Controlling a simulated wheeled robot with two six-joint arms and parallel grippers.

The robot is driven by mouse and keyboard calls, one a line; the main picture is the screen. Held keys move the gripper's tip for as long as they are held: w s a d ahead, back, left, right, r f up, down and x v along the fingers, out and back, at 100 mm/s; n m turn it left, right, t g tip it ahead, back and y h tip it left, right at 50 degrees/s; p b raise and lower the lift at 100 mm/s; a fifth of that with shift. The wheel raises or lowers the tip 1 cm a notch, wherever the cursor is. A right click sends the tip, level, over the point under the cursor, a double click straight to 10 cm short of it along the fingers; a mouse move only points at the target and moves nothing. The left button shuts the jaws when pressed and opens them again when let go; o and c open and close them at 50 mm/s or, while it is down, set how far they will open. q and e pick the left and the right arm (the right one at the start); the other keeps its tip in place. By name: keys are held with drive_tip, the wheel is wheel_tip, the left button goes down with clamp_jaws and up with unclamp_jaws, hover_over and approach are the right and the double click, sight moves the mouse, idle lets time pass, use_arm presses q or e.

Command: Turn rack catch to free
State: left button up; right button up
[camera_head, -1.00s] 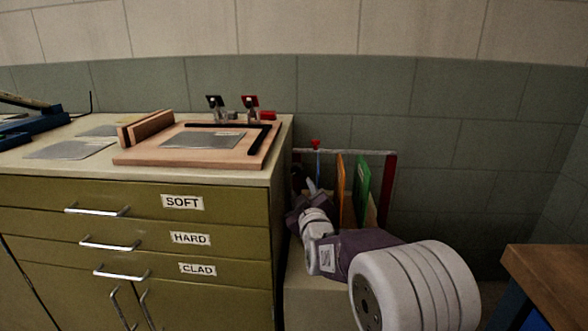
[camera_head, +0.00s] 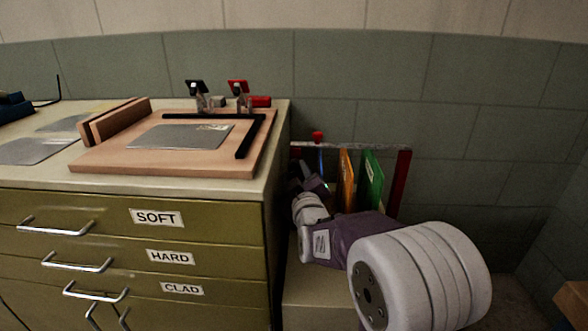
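The rack (camera_head: 404,172) stands beside the cabinet, with a pale top rail and a dark red end post. A small red catch (camera_head: 318,136) sits on top of the rail near its left end. An orange panel (camera_head: 346,180) and a green panel (camera_head: 371,178) stand upright in the rack, and a thin blue edge shows left of them. My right gripper (camera_head: 309,178) is at the rack's left end, below the red catch and close to the cabinet side. Its fingers are small, dark and partly hidden, so their opening cannot be made out. My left gripper is out of view.
The olive drawer cabinet (camera_head: 230,226) with drawers labelled SOFT, HARD and CLAD stands just left of my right arm. On its top are a wooden board (camera_head: 90,164) with a grey sheet (camera_head: 180,136) and two toggle clamps. A wooden table corner (camera_head: 573,299) is at lower right.

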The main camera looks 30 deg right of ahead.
drive_tip(key=shift+s+r, duration=0.1)
clamp_jaws()
drive_tip(key=shift+r+n+g+p, duration=0.15)
drive_tip(key=shift+n+g+p, duration=0.05)
drive_tip(key=shift+n+p, duration=0.65)
drive_tip(key=shift+r+n+g+p, duration=0.15)
drive_tip(key=shift+n+g+p, duration=0.05)
drive_tip(key=shift+n+p, duration=0.65)
drive_tip(key=shift+a+f+n+g+p, duration=0.1)
drive_tip(key=shift+n+g+p, duration=0.3)
drive_tip(key=shift+n+p, duration=1.25)
unclamp_jaws()
drive_tip(key=shift+f, duration=0.1)
